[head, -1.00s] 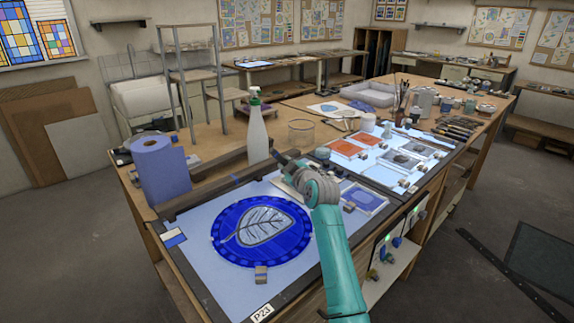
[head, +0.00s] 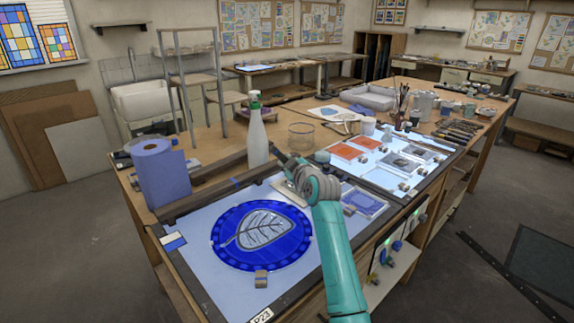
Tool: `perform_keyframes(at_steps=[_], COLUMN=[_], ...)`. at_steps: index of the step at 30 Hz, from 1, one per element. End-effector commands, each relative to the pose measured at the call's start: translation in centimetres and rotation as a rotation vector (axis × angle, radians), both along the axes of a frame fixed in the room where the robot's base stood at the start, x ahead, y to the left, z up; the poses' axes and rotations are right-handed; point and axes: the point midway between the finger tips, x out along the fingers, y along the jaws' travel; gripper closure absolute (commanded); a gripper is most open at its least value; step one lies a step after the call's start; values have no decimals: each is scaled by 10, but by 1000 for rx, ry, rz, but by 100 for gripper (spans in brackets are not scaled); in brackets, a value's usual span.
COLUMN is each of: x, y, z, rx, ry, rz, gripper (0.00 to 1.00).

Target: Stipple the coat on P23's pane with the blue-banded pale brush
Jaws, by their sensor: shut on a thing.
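P23's pane (head: 232,240) is a round, deep blue glass with a pale grey leaf and dark veins. It lies flat on the lit panel (head: 200,268), whose P-23 tag (head: 262,316) shows at the front edge. My gripper (head: 282,163) is beyond the pane's far right side, apart from it and mostly hidden by my wrist. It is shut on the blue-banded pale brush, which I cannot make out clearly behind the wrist. The leaf's coat looks even and pale, with the veins showing clearly.
A blue paper roll (head: 160,173) and a spray bottle (head: 257,135) stand behind the panel. A small blue pane (head: 362,201) lies right of my arm. A second lit panel (head: 385,178) with orange and grey panes lies beyond. A glass jar (head: 301,136) stands at the back.

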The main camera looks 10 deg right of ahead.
Motion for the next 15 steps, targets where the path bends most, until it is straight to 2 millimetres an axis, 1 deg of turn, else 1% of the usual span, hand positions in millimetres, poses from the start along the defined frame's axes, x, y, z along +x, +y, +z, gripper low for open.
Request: perform_keyframes(at_steps=[5,15], x=[1,17], y=[-2,-24], z=[0,1], rx=[0,0], ry=[-1,-1], rz=[-1,-2], gripper=[100,100])
